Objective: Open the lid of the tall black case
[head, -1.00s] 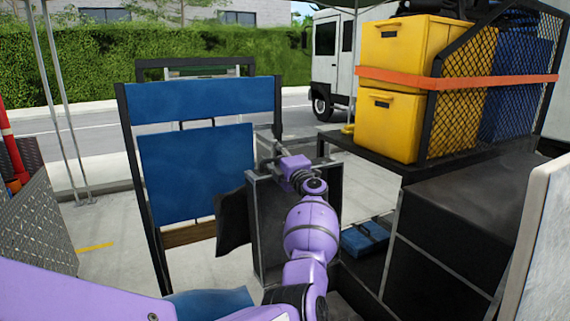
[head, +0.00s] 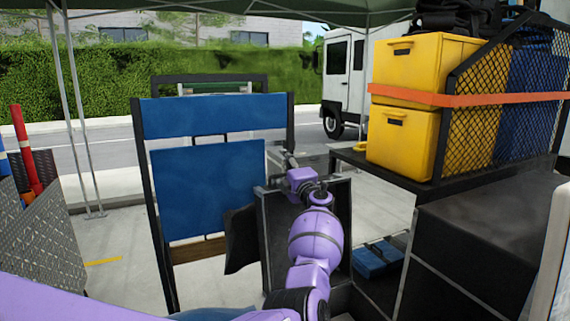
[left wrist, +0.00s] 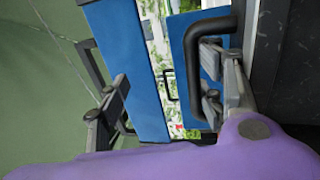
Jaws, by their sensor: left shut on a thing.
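The tall black case (head: 340,240) with silver edges stands in the middle of the head view, largely hidden behind my purple left arm. My left gripper (head: 290,162) is at its top edge, with the fingers small and partly hidden there. In the left wrist view, a black curved handle (left wrist: 193,62) lies against the finger on the right, between my left gripper's fingers (left wrist: 160,95). The dark case side and a silver edge show at the right of that view. I cannot clearly see the lid seam. My right gripper is not in view.
A stand with blue panels (head: 208,190) is just left of the case, with a dark flap (head: 241,240) between. Yellow bins (head: 402,140) sit on a black platform at right. A blue case (head: 377,258) lies low behind the arm. Open pavement shows at left.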

